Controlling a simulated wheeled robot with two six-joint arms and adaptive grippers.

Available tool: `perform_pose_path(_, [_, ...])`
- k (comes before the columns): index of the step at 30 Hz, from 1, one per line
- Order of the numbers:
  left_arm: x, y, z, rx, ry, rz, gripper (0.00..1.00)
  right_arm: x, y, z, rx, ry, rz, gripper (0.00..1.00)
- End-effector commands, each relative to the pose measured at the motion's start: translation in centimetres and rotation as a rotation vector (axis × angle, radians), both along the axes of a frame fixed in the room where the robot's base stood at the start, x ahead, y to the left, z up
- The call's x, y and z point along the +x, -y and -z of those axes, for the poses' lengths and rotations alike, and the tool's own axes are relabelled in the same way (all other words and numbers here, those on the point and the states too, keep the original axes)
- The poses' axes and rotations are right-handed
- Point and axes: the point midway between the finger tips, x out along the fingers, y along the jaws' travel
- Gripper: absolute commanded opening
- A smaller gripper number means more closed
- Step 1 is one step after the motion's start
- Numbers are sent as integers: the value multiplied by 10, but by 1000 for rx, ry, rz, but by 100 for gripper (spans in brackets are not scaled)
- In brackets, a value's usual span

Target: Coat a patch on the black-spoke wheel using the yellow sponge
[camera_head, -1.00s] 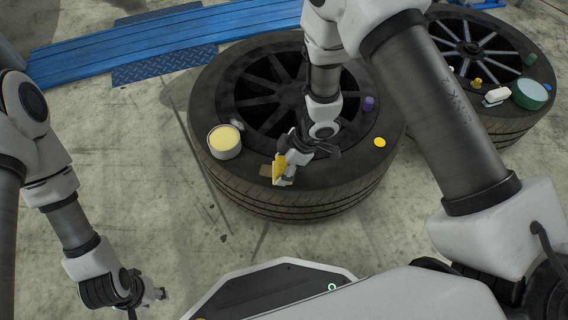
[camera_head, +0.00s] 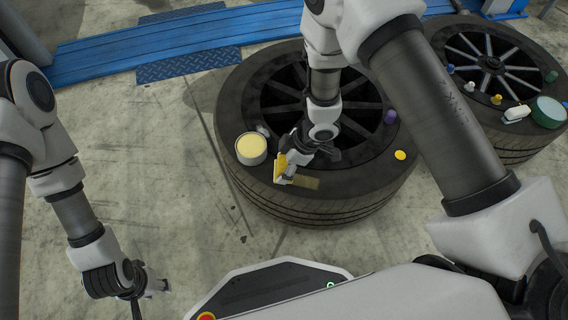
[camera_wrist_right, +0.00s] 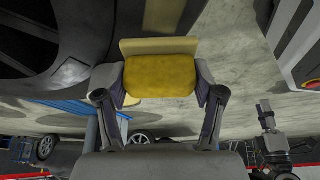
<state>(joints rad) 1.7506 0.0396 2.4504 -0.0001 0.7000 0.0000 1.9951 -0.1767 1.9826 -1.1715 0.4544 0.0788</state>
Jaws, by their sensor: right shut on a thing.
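The black-spoke wheel (camera_head: 340,200) lies flat on the floor in the head view, its dark tyre facing up. My right gripper (camera_head: 286,170) is shut on the yellow sponge (camera_head: 280,167) at the tyre's near left side. The sponge also shows between both fingers in the right wrist view (camera_wrist_right: 160,77). A tan patch (camera_head: 308,183) lies on the tyre just right of the sponge. Whether the sponge touches the tyre is hard to tell. My left gripper (camera_head: 158,286) hangs over the floor at lower left, small and turned so its jaws are unclear.
An open tin with pale yellow contents (camera_head: 251,147) stands on the tyre, left of the sponge. A yellow disc (camera_head: 400,155) and a purple cap (camera_head: 390,117) sit on its right. A second wheel (camera_head: 510,140) with small items stands right. Blue ramp (camera_head: 110,55) lies behind.

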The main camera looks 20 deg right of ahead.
Motion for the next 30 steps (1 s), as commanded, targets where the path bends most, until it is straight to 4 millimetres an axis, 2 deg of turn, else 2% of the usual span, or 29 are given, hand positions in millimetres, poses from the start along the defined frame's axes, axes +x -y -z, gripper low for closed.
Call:
perform_pose_path(1, [0, 0, -10, 0, 0, 0, 40, 0, 0, -9, 0, 0, 0, 40])
perform_pose_path(16, [0, 0, -53, 0, 0, 0, 40, -2, -1, -49, 0, 1, 9, 40])
perform_pose_path(30, [0, 0, -56, 0, 0, -1, 40, -3, -1, -51, 0, 0, 13, 40])
